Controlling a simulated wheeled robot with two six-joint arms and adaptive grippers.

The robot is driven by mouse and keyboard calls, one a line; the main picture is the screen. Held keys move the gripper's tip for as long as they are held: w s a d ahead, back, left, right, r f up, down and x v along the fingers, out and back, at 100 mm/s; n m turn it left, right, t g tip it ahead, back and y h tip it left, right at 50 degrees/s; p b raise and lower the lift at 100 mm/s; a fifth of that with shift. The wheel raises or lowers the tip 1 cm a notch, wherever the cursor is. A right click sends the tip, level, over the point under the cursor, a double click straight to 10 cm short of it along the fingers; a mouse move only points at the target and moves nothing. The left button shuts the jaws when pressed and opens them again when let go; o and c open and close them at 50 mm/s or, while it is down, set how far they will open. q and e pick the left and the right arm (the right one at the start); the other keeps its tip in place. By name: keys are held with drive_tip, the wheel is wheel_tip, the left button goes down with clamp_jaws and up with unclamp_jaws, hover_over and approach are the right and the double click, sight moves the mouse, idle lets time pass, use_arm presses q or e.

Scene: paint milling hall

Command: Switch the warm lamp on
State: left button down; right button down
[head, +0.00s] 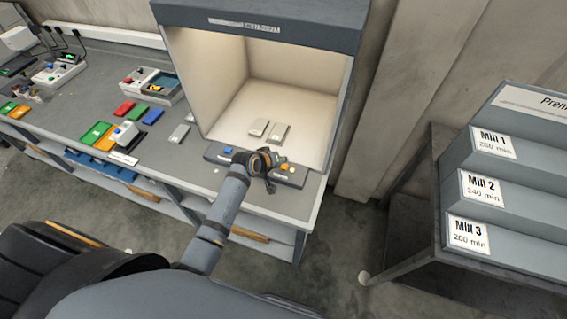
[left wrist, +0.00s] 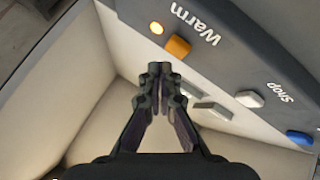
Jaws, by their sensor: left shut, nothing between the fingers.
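The light booth (head: 262,17) stands on the bench, and its inside is lit with a warm, cream glow. Its dark control panel (head: 290,178) runs along the front. In the left wrist view an orange button (left wrist: 178,46) sits beside the word "Warm", with a glowing amber indicator (left wrist: 156,28) next to it. A white button (left wrist: 250,98) is marked "Shop", and a blue button (left wrist: 299,138) lies farther along. My left gripper (left wrist: 160,72) is shut and empty over the panel, apart from the orange button. The left gripper hides part of the panel in the head view.
Two small light panels (head: 258,127) lie on the booth floor. Coloured cards (head: 97,133) and a tray (head: 152,85) lie on the bench to the left. A rack with Mill 1, Mill 2 and Mill 3 labels (head: 481,189) stands at the right. Open floor lies between.

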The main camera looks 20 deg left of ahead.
use_arm(q)
wheel_tip(320, 180, up, 4)
drive_tip(key=p, duration=0.4)
wheel_tip(320, 180, up, 2)
idle(0.3)
